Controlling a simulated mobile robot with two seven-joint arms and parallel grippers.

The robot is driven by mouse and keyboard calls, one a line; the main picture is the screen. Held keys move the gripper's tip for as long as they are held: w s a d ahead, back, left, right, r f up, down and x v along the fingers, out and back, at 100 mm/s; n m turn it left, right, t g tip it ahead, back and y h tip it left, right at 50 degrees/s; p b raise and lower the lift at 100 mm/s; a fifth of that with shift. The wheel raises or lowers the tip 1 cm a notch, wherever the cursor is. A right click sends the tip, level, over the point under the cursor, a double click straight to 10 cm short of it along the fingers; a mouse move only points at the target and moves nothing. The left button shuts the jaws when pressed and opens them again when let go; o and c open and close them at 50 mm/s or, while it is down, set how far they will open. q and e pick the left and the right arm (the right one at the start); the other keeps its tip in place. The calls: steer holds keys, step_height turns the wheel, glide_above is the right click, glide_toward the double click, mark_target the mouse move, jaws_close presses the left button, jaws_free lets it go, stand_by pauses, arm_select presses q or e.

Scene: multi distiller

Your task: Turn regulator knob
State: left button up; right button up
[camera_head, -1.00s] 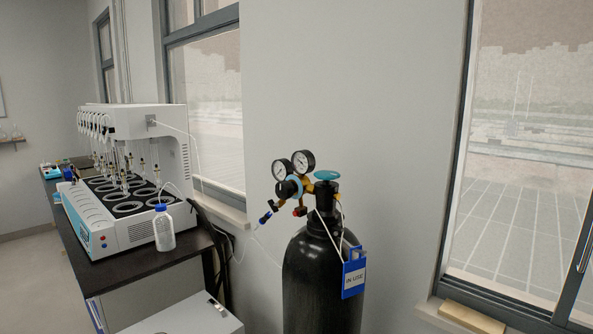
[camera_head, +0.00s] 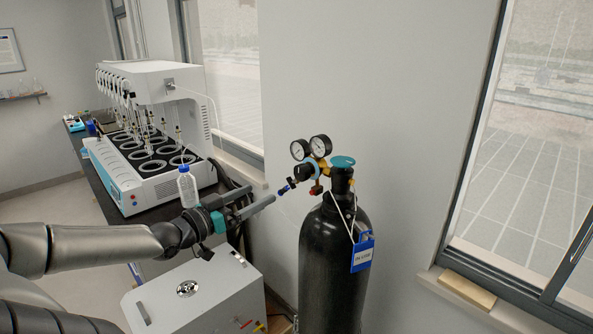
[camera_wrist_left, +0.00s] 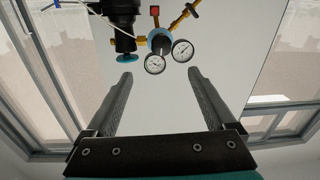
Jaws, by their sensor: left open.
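The regulator (camera_head: 313,168), with two round gauges and a dark knob ringed in light blue, sits on top of a black gas cylinder (camera_head: 330,265). A teal valve wheel (camera_head: 342,161) is on the cylinder's top. In the left wrist view the regulator's blue-ringed knob (camera_wrist_left: 158,40) appears upside down beyond the fingers, with the gauges below it. My left gripper (camera_head: 262,201) is open and empty, to the left of the regulator and a little lower, fingers pointing right; its two fingers also show in the left wrist view (camera_wrist_left: 160,85). It is apart from the regulator. My right gripper is out of view.
A blue "in use" tag (camera_head: 362,252) hangs on the cylinder. A white distiller (camera_head: 160,125) and a blue-capped bottle (camera_head: 187,187) stand on the dark bench at left. A white box unit (camera_head: 195,290) lies below my left arm. A window ledge is at right.

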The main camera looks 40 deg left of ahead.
arm_select(q)
steer(key=shift+w, duration=1.2)
steer(key=b, duration=0.5)
glide_toward(299, 173)
steer(key=w, duration=0.2)
steer(key=shift+w+b, duration=1.1)
steer(key=shift+b, duration=0.45)
steer(key=shift+w, duration=2.45)
